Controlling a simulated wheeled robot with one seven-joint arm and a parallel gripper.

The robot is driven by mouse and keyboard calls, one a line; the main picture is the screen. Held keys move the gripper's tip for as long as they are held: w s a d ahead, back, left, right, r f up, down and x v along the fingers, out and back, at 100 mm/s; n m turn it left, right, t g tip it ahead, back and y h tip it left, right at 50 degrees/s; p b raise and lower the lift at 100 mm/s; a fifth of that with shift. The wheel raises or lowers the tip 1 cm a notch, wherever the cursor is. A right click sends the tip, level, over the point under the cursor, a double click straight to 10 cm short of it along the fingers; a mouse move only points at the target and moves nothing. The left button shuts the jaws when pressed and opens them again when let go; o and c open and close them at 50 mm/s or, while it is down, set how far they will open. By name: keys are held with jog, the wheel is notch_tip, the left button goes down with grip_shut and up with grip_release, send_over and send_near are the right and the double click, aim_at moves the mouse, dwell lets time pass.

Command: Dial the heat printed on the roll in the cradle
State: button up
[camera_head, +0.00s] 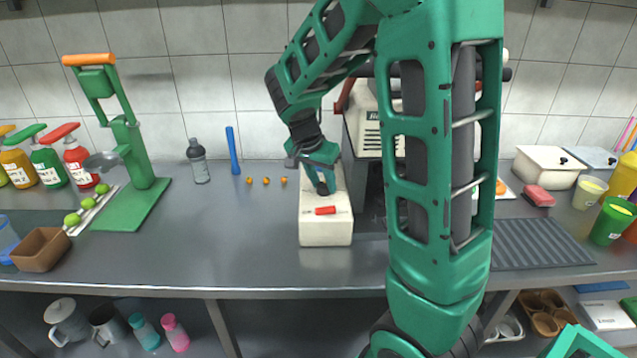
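A cream box-shaped unit (325,232) stands near the middle of the counter, with a red rocker or button (325,210) on its sloped front top. My gripper (322,190) points down over the top of this unit, just behind the red part. No dial face or number is legible. Behind stands a cream machine (368,132) with dark vents and partly covered lettering. My arm hides much of it. I cannot make out a roll or its cradle.
A green press (128,150) with an orange handle stands at left beside pump bottles (78,160). A grey bottle (198,160) and a blue stick (232,150) stand near the wall. A cream lidded bin (546,170) and cups are at right. The left-centre counter (230,225) is clear.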

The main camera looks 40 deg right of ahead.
jog(key=shift+w+a+r+m+g, duration=0.15)
jog(key=shift+m+g, duration=0.15)
jog(key=shift+m, duration=0.45)
jog(key=shift+w+d+f+m+g, duration=0.1)
jog(key=shift+m+g, duration=0.2)
jog(key=shift+m, duration=0.5)
jog(key=shift+w+a+r+m+g, duration=0.15)
jog(key=shift+m+g, duration=0.15)
jog(key=shift+m, duration=0.45)
jog(key=shift+c, duration=0.2)
jog(key=shift+f, duration=0.1)
jog(key=o, duration=1)
jog(key=shift+o, duration=0.2)
jog(key=shift+s+d, duration=0.1)
jog(key=v, duration=1)
jog(key=shift+a+r, duration=0.25)
